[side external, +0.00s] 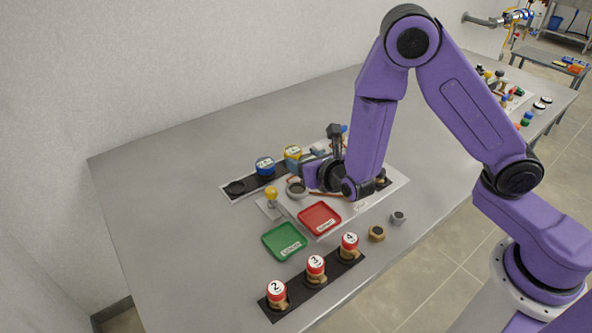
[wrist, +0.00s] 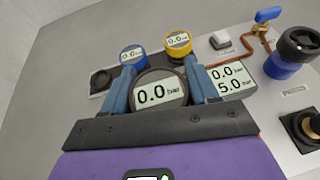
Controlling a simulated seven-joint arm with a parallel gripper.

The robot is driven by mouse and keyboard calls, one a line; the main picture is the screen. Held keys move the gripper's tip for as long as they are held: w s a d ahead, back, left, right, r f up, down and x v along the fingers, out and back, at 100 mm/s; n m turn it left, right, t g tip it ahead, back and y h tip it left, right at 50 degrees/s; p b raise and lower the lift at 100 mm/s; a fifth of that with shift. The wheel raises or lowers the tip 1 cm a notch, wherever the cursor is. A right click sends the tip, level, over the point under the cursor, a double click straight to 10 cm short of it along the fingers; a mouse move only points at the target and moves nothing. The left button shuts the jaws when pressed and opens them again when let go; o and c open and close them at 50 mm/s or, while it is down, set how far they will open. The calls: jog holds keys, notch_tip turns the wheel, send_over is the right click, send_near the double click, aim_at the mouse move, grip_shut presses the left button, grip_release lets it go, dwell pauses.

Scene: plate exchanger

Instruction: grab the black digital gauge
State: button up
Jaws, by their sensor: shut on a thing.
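The black digital gauge (wrist: 158,95) has a round dark rim and a pale face reading 0.0 bar. In the wrist view it sits between the two blue fingers of my gripper (wrist: 158,72), which are shut on its sides. In the side view my gripper (side external: 314,152) is low over the back of the panel, and I cannot make out the held gauge there. I cannot tell whether the gauge is clear of the surface. A blue gauge (wrist: 132,54) and a yellow gauge (wrist: 178,42) stand beyond it, beside an empty round black socket (wrist: 101,79).
A display box (wrist: 231,82), a copper pipe (wrist: 250,42) and a blue-and-black knob (wrist: 284,68) lie to the right. A green tray (side external: 284,241) and a red tray (side external: 320,218) lie in front. Several numbered red-topped pieces (side external: 316,265) stand at the front edge. The table's left side is clear.

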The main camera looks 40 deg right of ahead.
aim_at(313, 155)
jog(key=s+r, duration=0.1)
jog(key=s, duration=0.1)
jog(key=s+d+r, duration=0.1)
jog(key=s+r, duration=0.1)
jog(key=shift+s, duration=0.1)
jog(key=s+d+r, duration=0.1)
jog(key=s+r, duration=0.1)
jog(key=s, duration=0.4)
jog(key=shift+d+r, duration=0.3)
jog(key=shift+r, duration=0.05)
